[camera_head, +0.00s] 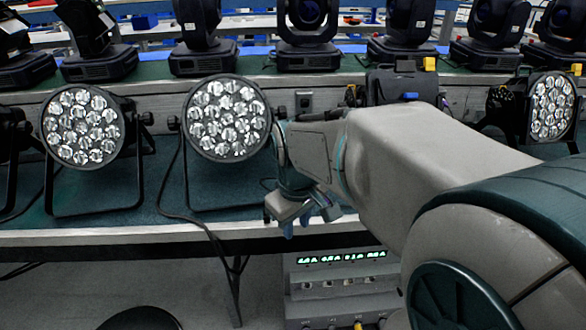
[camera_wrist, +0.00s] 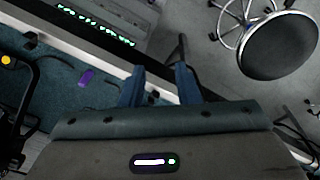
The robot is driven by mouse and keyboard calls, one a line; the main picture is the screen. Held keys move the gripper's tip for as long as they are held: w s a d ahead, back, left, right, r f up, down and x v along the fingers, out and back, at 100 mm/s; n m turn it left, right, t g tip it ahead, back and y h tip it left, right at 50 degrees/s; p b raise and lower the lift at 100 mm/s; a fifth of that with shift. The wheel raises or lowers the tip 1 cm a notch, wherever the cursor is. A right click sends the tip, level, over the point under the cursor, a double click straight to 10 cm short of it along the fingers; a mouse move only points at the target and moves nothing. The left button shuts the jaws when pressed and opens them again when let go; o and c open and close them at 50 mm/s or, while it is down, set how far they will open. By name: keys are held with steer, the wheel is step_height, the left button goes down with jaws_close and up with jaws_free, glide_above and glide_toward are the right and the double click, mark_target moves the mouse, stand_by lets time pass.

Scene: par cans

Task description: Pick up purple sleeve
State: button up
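A small purple sleeve (camera_wrist: 87,77) lies on the teal bench top in the wrist view, to the left of my gripper's fingers and apart from them. I cannot make it out in the head view, where my arm covers part of the bench. My gripper (camera_wrist: 160,88) has its two blue fingers apart with nothing seen between them. In the head view my gripper (camera_head: 308,216) hangs over the bench's front edge, just right of a round par can (camera_head: 228,118).
Another par can (camera_head: 83,127) stands at left and one (camera_head: 551,107) at far right. A black cable (camera_head: 180,215) runs over the bench edge. Moving-head lights (camera_head: 305,35) line the shelf behind. A box with green displays (camera_head: 340,285) sits below. A round stool (camera_wrist: 277,45) stands on the floor.

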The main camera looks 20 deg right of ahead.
steer(key=w+d+f+n+g+p, duration=0.1)
steer(key=w+d+n, duration=0.4)
steer(key=w+d, duration=0.3)
steer(key=w+d+f+n+p, duration=0.1)
steer(key=w+d+n, duration=0.5)
steer(key=w, duration=0.4)
steer(key=f, duration=0.8)
steer(key=shift+s+a+f+b, duration=0.1)
steer(key=shift+a+b, duration=0.1)
steer(key=shift+b, duration=0.15)
step_height(320, 180, down, 5)
steer(key=shift+f, duration=0.1)
jaws_close()
